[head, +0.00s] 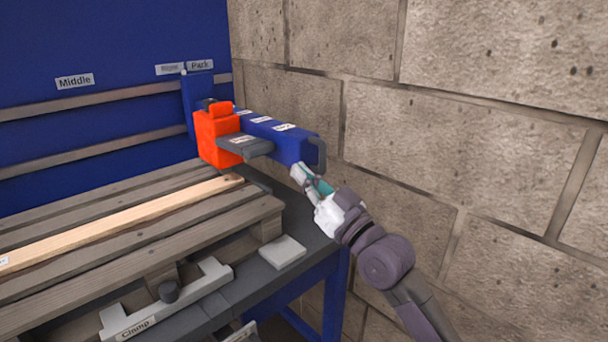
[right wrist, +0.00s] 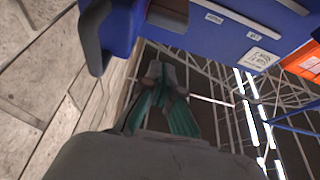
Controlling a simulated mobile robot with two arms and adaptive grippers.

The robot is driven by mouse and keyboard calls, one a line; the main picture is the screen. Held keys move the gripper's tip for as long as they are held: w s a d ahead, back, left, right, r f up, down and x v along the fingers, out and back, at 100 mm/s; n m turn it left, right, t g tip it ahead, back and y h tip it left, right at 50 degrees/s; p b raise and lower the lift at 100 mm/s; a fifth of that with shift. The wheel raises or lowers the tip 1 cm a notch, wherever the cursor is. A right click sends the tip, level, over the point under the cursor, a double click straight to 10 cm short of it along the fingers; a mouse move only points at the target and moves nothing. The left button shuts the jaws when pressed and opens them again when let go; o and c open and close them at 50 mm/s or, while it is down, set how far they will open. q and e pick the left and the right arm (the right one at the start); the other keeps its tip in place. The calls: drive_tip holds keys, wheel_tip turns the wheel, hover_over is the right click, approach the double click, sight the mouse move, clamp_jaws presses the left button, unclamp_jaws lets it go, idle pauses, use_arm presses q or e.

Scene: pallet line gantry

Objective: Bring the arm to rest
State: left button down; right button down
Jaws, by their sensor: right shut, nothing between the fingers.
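My right gripper (head: 310,182) is shut and empty in the head view, beside the near end of the blue gantry arm (head: 285,138). Its closed teal and grey fingers show in the right wrist view (right wrist: 165,95), below the blue housing (right wrist: 215,30) with its dark handle (right wrist: 92,40). From these views I cannot tell whether the fingers touch the housing. My right arm (head: 385,260) reaches in from the lower right. My left gripper is not in view.
An orange unit (head: 216,135) sits on the gantry above a wooden pallet (head: 150,222) with one lighter board. A clamp (head: 165,300) and a pale square block (head: 283,252) lie in front. A block wall (head: 470,120) stands close on the right.

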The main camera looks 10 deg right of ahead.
drive_tip(key=shift+f, duration=0.1)
